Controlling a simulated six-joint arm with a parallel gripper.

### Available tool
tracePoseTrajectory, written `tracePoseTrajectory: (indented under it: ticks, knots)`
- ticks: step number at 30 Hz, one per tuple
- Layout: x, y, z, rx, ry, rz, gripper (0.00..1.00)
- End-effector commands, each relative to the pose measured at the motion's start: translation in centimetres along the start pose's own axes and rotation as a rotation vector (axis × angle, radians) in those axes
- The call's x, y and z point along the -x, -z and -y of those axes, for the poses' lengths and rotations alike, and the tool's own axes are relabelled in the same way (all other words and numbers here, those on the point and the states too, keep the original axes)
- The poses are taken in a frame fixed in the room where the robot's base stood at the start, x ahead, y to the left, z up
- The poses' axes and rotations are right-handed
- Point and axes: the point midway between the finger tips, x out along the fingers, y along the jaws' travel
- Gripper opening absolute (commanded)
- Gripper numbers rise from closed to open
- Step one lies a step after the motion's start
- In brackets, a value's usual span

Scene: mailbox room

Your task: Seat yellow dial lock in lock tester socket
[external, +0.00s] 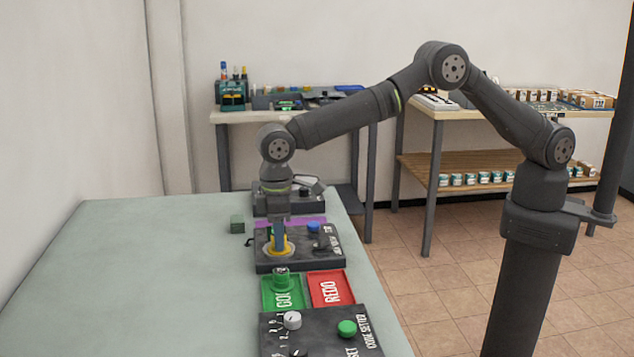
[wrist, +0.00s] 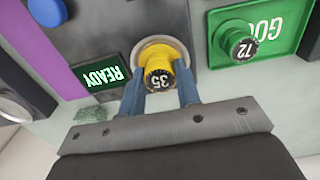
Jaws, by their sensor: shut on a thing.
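The yellow dial lock (wrist: 159,72), its dial showing 35, is between the two blue fingers of my gripper (wrist: 158,84), which are shut on it. In the wrist view the lock stands at the pale round socket (wrist: 148,46) of the dark lock tester (wrist: 110,38). Whether it is fully down in the socket cannot be told. The tester's small display (wrist: 101,77) reads READY in green. In the external view my gripper (external: 279,240) points straight down over the lock tester (external: 305,258), with yellow (external: 279,250) showing at its fingertips.
A green lock (external: 281,280) stands on the green tray (external: 292,301), beside the red REDO tray (external: 330,288). The code setter (external: 325,335) is in front. Another dark device (external: 300,203) stands behind the tester. The table's left side is clear.

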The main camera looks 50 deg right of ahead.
Motion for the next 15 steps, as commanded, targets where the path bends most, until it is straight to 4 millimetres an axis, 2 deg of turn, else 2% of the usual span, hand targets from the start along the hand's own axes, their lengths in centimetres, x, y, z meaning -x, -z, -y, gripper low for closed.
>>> tracePoseTrajectory:
  ticks: [9, 10, 13, 15]
  knots:
    - [-0.01, 0.01, 0.00, 0.000, 0.000, -0.001, 0.07]
    - [-0.01, 0.01, 0.00, 0.000, 0.000, -0.001, 0.36]
    - [-0.01, 0.01, 0.00, 0.000, 0.000, -0.001, 0.56]
    - [-0.01, 0.01, 0.00, 0.000, 0.000, -0.001, 0.56]
